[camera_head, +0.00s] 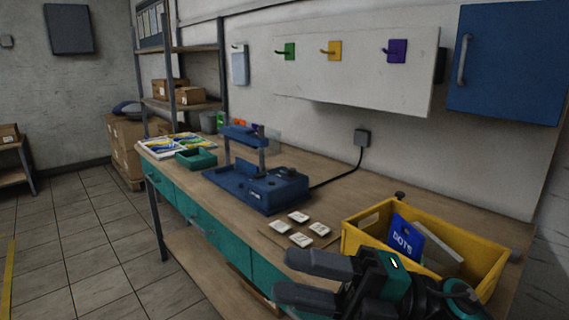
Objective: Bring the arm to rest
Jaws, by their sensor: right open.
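My right gripper (300,277) is in the lower right of the head view, over the front edge of the wooden workbench (375,195). Its two dark fingers point left and stand apart, with nothing between them. The wrist has a teal part and covers the near corner of the yellow crate. My left gripper is not in view. A blue printing machine (258,188) stands on the bench, left of and beyond the right gripper.
The yellow crate (352,238) holds a blue "DOTS" packet (405,240). Several white tiles (298,217) lie on a mat near the bench edge. A green tray (196,158) sits farther left. A blue cabinet (510,65) hangs upper right. The floor at left is clear.

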